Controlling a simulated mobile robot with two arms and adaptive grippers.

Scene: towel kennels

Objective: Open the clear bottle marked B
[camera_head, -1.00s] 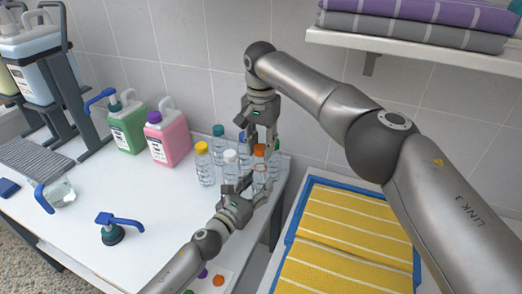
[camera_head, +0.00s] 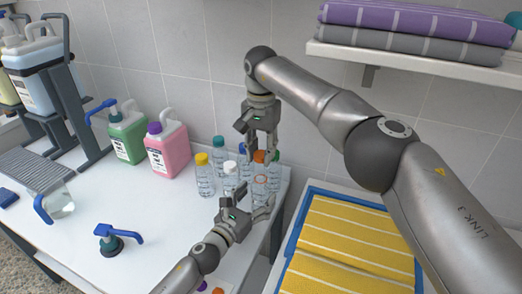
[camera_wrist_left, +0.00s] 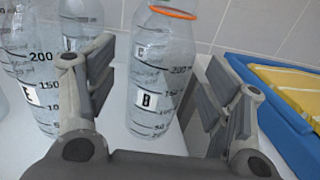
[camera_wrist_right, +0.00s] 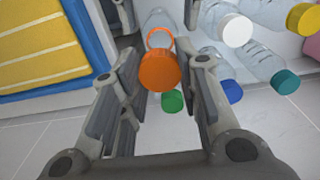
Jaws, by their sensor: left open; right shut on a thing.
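The clear bottle marked B (camera_wrist_left: 150,95) stands upright on the white table, with an orange ring (camera_wrist_left: 172,12) around its upper part. My left gripper (camera_head: 256,203) is open, its fingers on either side of the bottle. The orange cap (camera_wrist_right: 160,72) is between the fingers of my right gripper (camera_wrist_right: 160,85), which comes from above and is shut on it. In the head view the orange cap (camera_head: 259,156) shows above the orange ring (camera_head: 261,180). I cannot tell whether the cap still touches the bottle's neck.
Close by stand clear bottles with yellow (camera_head: 201,159), white (camera_head: 230,167), teal (camera_head: 218,143), blue and green caps. Pink (camera_head: 167,150) and green (camera_head: 127,138) jugs stand behind left. A loose pump top (camera_head: 108,240) lies front left. A blue tray with yellow towels (camera_head: 350,240) is at right.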

